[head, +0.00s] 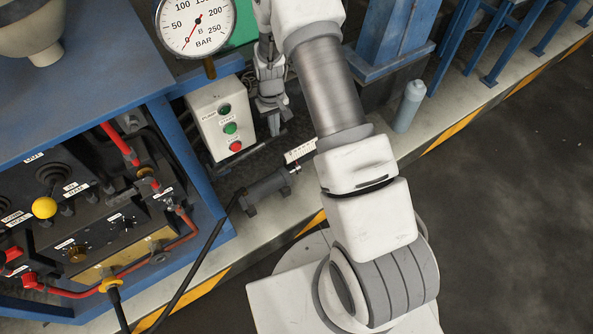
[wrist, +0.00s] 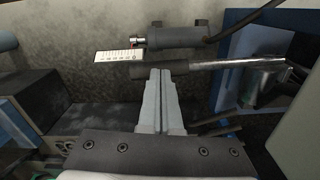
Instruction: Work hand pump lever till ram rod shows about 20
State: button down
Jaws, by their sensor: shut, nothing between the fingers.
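My gripper (wrist: 163,72) is shut with nothing between its fingers. In the wrist view its tips lie at the lower edge of the pump lever (wrist: 222,64), a bar with a dark grip at left and bare metal at right; I cannot tell if they touch. The lever runs right towards a grey pump body (wrist: 264,86). The dark ram cylinder (wrist: 174,37) lies beyond the lever, with a short rod end (wrist: 138,40) and a white scale plate (wrist: 117,56). In the head view the ram cylinder (head: 267,190) and scale plate (head: 299,152) show beside my arm; the scale marks are too small to read.
A round pressure gauge (head: 196,24) has its red needle low on the dial. A button box (head: 221,118) stands below it. A blue bench (head: 85,70) with hoses and valves fills the left. A black hose (head: 200,262) leaves the ram. The dark floor (head: 510,220) at right is clear.

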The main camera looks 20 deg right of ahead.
jog(key=shift+f+b, duration=1.35)
jog(key=shift+f, duration=0.75)
jog(key=shift+r+p, duration=2.05)
jog(key=shift+r, duration=1.25)
